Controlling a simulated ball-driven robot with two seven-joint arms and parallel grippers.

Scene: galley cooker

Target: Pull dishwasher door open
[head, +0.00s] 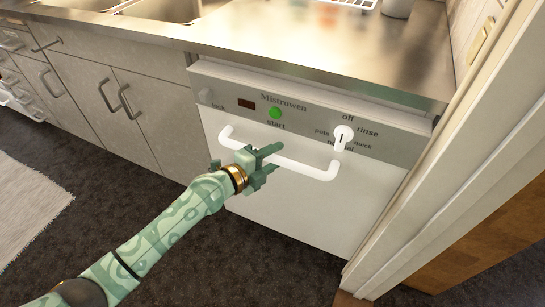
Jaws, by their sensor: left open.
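The dishwasher door (300,205) is white with a grey control panel (230,97) along its top. It stands upright under the counter and looks shut or nearly so. Its white bar handle (312,170) runs across the front below the panel. My left gripper (277,158) is open at the middle of the handle, with its green fingers overlapping the bar in the head view. I cannot tell whether the fingers touch the bar or are around it. My right gripper is not in view.
The panel has a green start button (275,113) and a white dial (343,137). Grey cabinets (75,85) with bar handles stand to the left, and a pale door frame (440,160) is close on the right. The dark floor (270,270) before the dishwasher is clear.

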